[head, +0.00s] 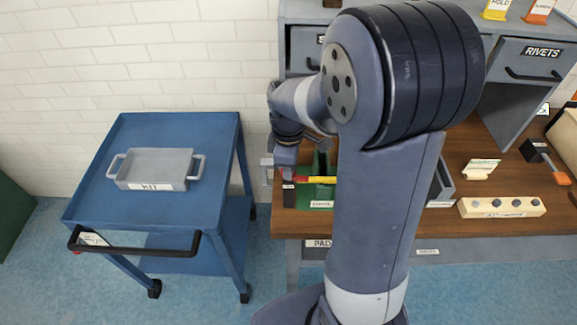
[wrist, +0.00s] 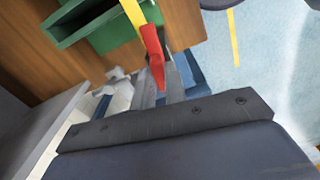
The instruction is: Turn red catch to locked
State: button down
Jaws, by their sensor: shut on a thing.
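The red catch (wrist: 152,45) shows in the wrist view as a red piece joined to a yellow bar (wrist: 132,10). In the head view the red end (head: 300,179) and yellow bar (head: 321,180) lie across a green holder (head: 320,164) at the bench's left edge. My gripper (wrist: 160,84) is shut on the red end, its grey fingers on either side of it. In the head view my gripper (head: 288,168) reaches down at the bench's left edge. My arm hides part of the holder. I cannot read whether the catch is locked.
A blue cart (head: 90,202) with a grey tray (head: 155,163) stands left of the bench (head: 480,225). On the bench, right of my arm, are a pale block with dark pegs (head: 501,207) and a grey bin (head: 441,188). Drawers stand behind.

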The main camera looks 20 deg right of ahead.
jog(key=shift+n, duration=0.9)
jog(key=c, duration=1.4)
grip_release()
jog(key=shift+c, duration=0.2)
notch_tip(320, 180, up, 11)
jog(key=shift+f, duration=0.1)
notch_tip(320, 180, down, 11)
jog(key=shift+r, duration=0.1)
